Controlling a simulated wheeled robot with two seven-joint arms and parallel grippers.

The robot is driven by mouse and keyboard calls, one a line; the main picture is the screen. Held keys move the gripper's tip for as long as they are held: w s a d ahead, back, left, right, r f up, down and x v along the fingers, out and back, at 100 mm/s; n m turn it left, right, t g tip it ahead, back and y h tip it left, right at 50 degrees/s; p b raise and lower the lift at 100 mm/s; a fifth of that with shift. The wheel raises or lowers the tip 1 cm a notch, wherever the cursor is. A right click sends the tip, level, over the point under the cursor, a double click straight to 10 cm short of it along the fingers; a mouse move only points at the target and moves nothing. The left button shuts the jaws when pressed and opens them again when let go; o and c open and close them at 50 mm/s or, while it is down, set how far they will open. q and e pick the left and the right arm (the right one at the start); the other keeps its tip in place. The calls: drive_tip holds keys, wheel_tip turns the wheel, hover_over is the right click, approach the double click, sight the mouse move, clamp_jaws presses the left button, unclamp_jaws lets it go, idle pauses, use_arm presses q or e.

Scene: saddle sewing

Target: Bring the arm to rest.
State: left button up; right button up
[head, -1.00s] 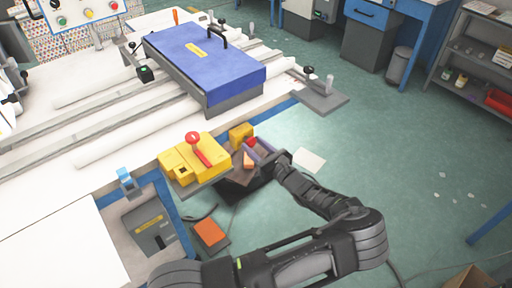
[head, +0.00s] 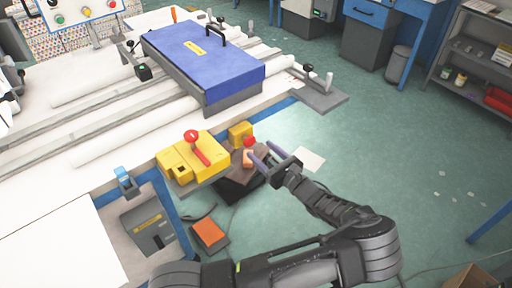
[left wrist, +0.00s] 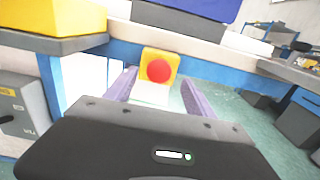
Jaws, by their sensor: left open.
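My left gripper (head: 272,158) is open, its two purple-grey fingers apart and nothing visible between them in the head view. It is just right of a small yellow block (head: 240,134) with a red button (head: 249,141), by the front edge of the machine table. The left wrist view also shows the yellow block with its red button (left wrist: 160,70) ahead, framed between the open fingers (left wrist: 158,95). A pale orange piece (head: 248,158) lies below the button in the head view. My right gripper is not in view.
A blue-topped block (head: 205,60) sits on the white machine table behind. A grey box (head: 148,228) and an orange pedal (head: 208,233) are below. The green floor (head: 400,140) to the right is mostly clear.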

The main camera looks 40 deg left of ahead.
use_arm(q)
drive_tip(key=v, duration=0.2)
drive_tip(key=shift+s+d, duration=0.1)
drive_tip(key=shift+d, duration=0.25)
